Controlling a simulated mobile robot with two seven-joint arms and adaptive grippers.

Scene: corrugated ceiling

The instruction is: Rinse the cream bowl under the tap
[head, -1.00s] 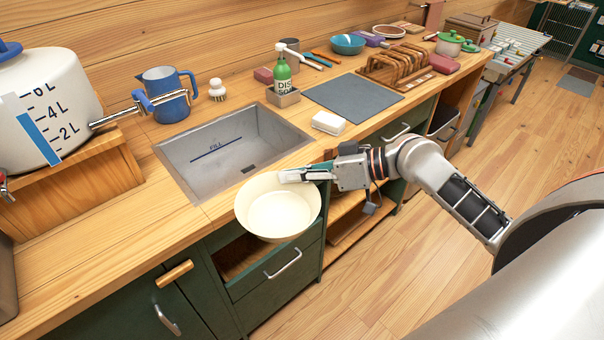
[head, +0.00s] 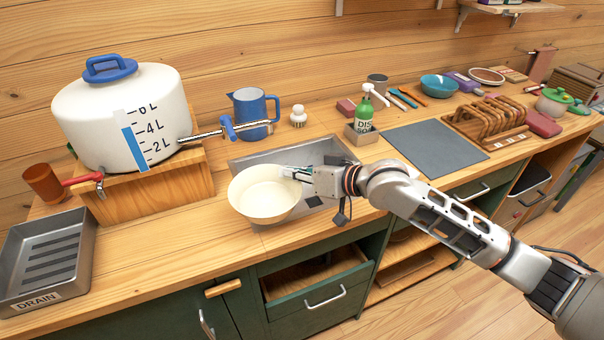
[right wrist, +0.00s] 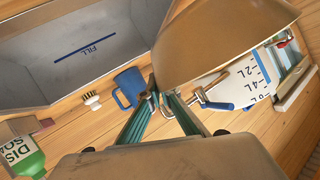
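The cream bowl (head: 264,192) is in the air over the front left part of the sink (head: 322,150), opening upward. It also fills the upper right of the right wrist view (right wrist: 225,35). My right gripper (head: 290,173) is shut on the bowl's right rim; its fingers (right wrist: 162,92) meet the rim in the right wrist view. The tap (head: 205,135) is a silver spout with a blue lever, reaching right from the white tank (head: 125,110), behind and above the bowl. No water shows. The bowl hides much of the sink. My left gripper is out of view.
A blue jug (head: 252,112) and a brush (head: 298,117) stand behind the sink. A soap bottle (head: 364,112) stands at its back right. A grey mat (head: 435,146) lies right, a drain tray (head: 48,262) left. The counter in front of the tank is clear.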

